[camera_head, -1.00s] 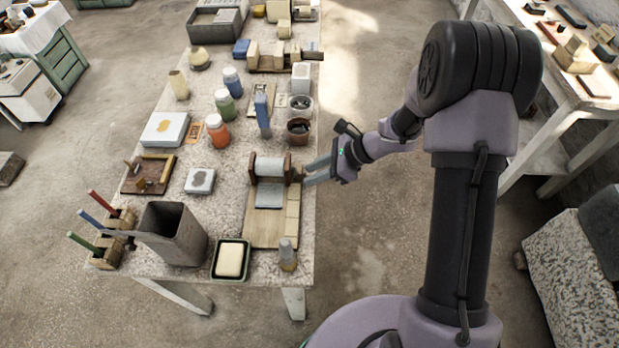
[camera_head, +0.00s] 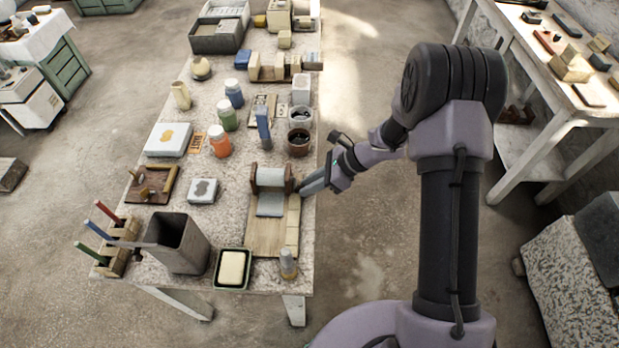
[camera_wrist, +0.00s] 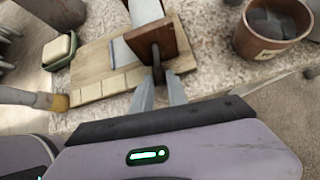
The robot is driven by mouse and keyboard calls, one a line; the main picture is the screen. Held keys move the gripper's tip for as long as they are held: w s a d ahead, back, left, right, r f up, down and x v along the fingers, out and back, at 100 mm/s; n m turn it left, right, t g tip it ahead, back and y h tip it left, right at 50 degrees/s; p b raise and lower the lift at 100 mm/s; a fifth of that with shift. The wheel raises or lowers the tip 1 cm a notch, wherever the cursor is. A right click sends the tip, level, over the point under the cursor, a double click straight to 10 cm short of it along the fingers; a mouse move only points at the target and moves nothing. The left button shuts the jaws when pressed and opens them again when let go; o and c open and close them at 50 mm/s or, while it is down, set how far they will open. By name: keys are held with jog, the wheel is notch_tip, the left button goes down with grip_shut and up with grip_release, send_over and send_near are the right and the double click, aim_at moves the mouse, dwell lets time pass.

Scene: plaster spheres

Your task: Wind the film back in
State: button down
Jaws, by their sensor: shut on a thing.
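The film winder stands on a wooden board (camera_head: 262,237), with a pale roll (camera_head: 271,177) between two dark brown end posts (camera_head: 253,178). A grey-white strip of film (camera_head: 270,204) hangs from the roll and lies on the board. My gripper (camera_head: 302,192) is at the winder's right side. In the wrist view, my gripper (camera_wrist: 161,80) is shut on the dark crank handle (camera_wrist: 158,58) by the brown post (camera_wrist: 158,38). The fingers partly hide the handle.
A brown pot (camera_head: 299,141) stands behind the winder. A tall grey bin (camera_head: 178,246) is to the left. Free floor lies right of the table.

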jog(key=c, duration=1.6)
grip_release()
jog(key=p+v, duration=0.5)
jog(key=v, duration=1.2)
jog(key=shift+w+d+r, duration=0.15)
jog(key=shift+r, duration=0.05)
